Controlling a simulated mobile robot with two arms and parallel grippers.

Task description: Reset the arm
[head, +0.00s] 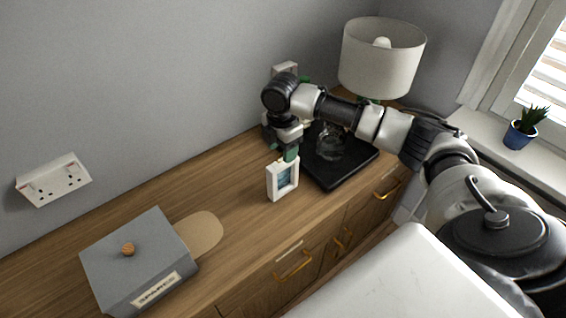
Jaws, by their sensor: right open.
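My right arm reaches in from the right over the wooden sideboard (228,232). Its gripper (287,155) points down, with its fingertips at the top edge of a small white frame (270,186). The jaws are open; I cannot tell whether they touch the frame. The frame stands upright on the sideboard, with a blue-grey picture in it. My left gripper is out of view.
A black tray (337,181) with a clear glass object (331,148) lies behind the gripper, near a lamp (381,62). A grey lidded box (135,265) and a tan board (201,234) sit left. A potted plant (521,132) stands on the windowsill.

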